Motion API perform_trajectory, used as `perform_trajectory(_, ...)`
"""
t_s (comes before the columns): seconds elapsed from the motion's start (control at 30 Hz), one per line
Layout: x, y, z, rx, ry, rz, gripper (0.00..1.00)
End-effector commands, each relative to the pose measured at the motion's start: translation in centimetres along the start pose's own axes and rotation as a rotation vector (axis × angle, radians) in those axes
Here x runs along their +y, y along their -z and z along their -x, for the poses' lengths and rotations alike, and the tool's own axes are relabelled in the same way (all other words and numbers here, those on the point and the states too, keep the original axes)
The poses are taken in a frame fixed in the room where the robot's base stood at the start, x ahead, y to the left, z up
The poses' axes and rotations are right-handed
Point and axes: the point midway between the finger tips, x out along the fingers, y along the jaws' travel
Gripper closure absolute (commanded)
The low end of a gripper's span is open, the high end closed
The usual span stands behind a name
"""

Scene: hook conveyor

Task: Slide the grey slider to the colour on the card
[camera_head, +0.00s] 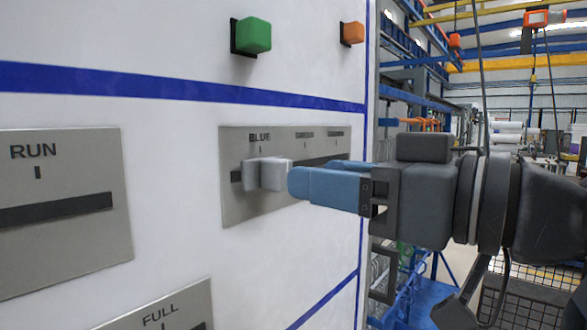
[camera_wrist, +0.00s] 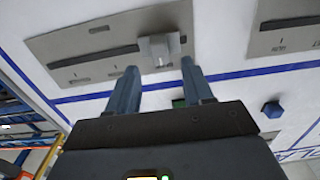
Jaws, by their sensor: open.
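The grey slider (camera_head: 268,174) is a pale block knob on a metal plate (camera_head: 237,207) fixed to the white panel. It stands at the left end of a dark horizontal slot, under the label BLUE. Two further labels to the right are too small to read surely. My gripper (camera_head: 292,181) has blue fingers pointing left, with the tips close to the knob. In the wrist view the open fingers (camera_wrist: 159,70) stand apart on either side of the grey slider (camera_wrist: 160,48), a little short of it; I cannot tell whether they touch. I see no card in either view.
A RUN plate (camera_head: 65,180) with its own slot is at left, and a FULL plate (camera_head: 165,308) is below. A green block (camera_head: 254,35) and an orange block (camera_head: 352,33) stick out above. A blue knob (camera_wrist: 272,109) shows in the wrist view. The panel's edge is right of the slider plate.

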Motion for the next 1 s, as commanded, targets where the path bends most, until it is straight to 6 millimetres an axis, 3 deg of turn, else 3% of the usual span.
perform_trajectory(0.3, 0.0, 0.1, -4.5, 0.000, 0.001, -0.002, 0.49)
perform_trajectory(0.7, 0.0, 0.0, -5.5, 0.000, -0.001, 0.000, 0.49)
perform_trajectory(1.0, 0.0, 0.0, -5.5, 0.000, -0.001, -0.001, 0.76)
